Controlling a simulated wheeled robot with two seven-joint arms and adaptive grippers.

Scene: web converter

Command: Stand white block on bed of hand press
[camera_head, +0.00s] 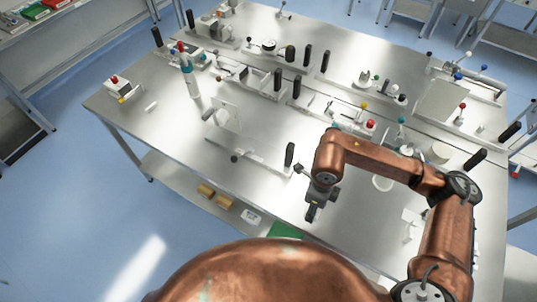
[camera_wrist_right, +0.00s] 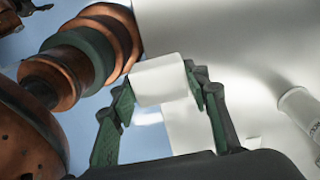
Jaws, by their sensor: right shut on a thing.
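A white block (camera_wrist_right: 160,80) is held between the green-padded fingers of my right gripper (camera_wrist_right: 158,88) in the right wrist view. In the head view my right gripper (camera_head: 311,211) hangs over the front part of the metal table, right of centre, pointing down. The block cannot be made out there. I cannot tell for sure which device is the hand press. A device with a white column and red knob (camera_head: 188,75) stands at the back left. My left gripper is not in view.
The metal table (camera_head: 265,205) carries several fixtures with black handles. A white upright plate fixture (camera_head: 228,118) is left of my gripper. A small device with red and yellow knobs (camera_head: 118,88) is at the left corner. A white cylinder (camera_wrist_right: 305,115) shows in the wrist view.

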